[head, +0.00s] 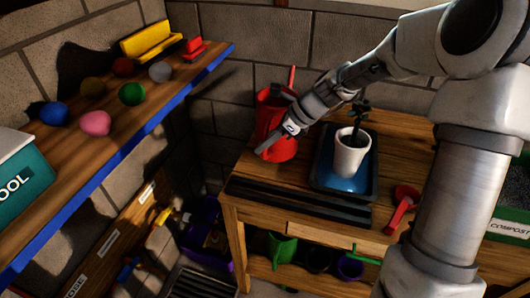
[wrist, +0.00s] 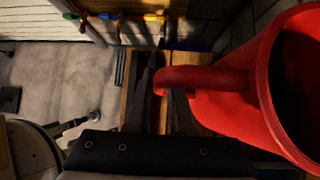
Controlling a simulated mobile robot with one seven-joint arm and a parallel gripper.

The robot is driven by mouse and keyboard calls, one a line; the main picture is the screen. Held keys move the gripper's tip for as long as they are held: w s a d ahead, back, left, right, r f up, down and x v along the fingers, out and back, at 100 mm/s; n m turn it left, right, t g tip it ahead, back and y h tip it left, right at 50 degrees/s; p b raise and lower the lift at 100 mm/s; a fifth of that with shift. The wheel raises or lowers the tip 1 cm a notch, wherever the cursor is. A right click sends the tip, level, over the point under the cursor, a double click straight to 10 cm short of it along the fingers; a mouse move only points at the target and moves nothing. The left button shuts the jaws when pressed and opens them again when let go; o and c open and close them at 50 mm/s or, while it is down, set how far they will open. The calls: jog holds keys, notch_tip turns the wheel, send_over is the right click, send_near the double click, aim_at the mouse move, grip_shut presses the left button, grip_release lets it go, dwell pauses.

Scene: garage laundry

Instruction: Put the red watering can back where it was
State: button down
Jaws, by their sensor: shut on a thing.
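The red watering can (head: 278,148) is upright, or nearly so, at the back left of the wooden bench (head: 262,213) in the head view. My gripper (head: 266,148) is at its near side and shut on it. In the wrist view the can's red body (wrist: 235,110) fills the right side, and its handle (wrist: 205,78) reaches left to between my dark fingers (wrist: 160,100). My arm hides part of the can. I cannot tell whether its base touches the bench.
A blue tray (head: 316,184) with a white plant pot (head: 350,158) stands right of the can. A red scoop (head: 403,205) lies farther right. A shelf (head: 130,137) with colored balls juts out on the left. Green and purple pots sit below the bench.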

jog(key=shift+f, duration=1.3)
jog(key=shift+f+b, duration=0.1)
jog(key=shift+b, duration=0.2)
jog(key=c, duration=0.8)
grip_release()
jog(key=shift+d+r, duration=0.1)
jog(key=shift+r, duration=0.2)
jog(key=p+v, duration=0.2)
jog(key=v, duration=0.9)
jog(key=shift+d+r+p, duration=0.2)
jog(key=shift+d+p, duration=0.05)
jog(key=shift+p, duration=0.15)
